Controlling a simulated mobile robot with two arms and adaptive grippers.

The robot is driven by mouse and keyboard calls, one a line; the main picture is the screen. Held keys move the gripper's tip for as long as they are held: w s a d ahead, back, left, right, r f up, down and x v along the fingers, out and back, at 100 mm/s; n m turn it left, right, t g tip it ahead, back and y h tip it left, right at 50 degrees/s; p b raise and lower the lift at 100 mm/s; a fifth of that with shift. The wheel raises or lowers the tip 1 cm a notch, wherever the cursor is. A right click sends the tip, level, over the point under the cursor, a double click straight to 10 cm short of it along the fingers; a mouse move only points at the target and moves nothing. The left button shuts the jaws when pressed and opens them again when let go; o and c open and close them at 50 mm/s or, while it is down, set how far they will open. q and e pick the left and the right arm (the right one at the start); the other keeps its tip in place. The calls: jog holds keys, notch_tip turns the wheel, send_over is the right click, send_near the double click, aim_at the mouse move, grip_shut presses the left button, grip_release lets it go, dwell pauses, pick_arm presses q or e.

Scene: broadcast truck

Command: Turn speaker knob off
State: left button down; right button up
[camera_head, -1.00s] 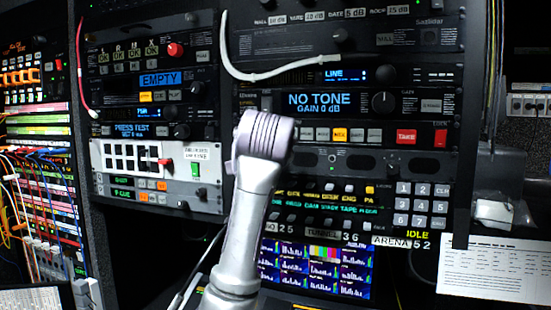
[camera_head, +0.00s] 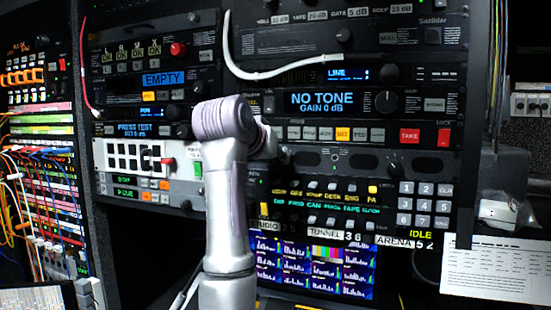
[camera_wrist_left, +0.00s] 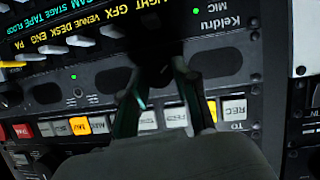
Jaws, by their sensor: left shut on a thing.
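The speaker panel (camera_head: 347,164), a black strip with oval grilles, runs across the middle of the rack below the button row. My left gripper (camera_head: 282,153) is at its left part, mostly hidden behind my wrist. In the left wrist view the panel (camera_wrist_left: 100,83) looks turned upside down. There the two fingers of my left gripper (camera_wrist_left: 163,80) are shut on a dark knob (camera_wrist_left: 155,52) between the grilles. The knob's pointer and setting are too dark to read. The knob is hidden in the head view. My right gripper is not in view.
The lit button row (camera_head: 343,134) is just above the panel. An intercom panel with key levers (camera_head: 348,188) lies just below. A white cable (camera_head: 275,74) hangs in front of the upper units. A paper sheet (camera_head: 495,268) is at the right.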

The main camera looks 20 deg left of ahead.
pick_arm(q)
jog(key=shift+f+n, duration=0.2)
jog(key=shift+n, duration=0.2)
jog(key=shift+h, duration=0.3)
jog(key=c, duration=0.9)
grip_release()
jog(key=shift+o, duration=0.2)
jog(key=shift+r, duration=0.1)
jog(key=v, duration=1.2)
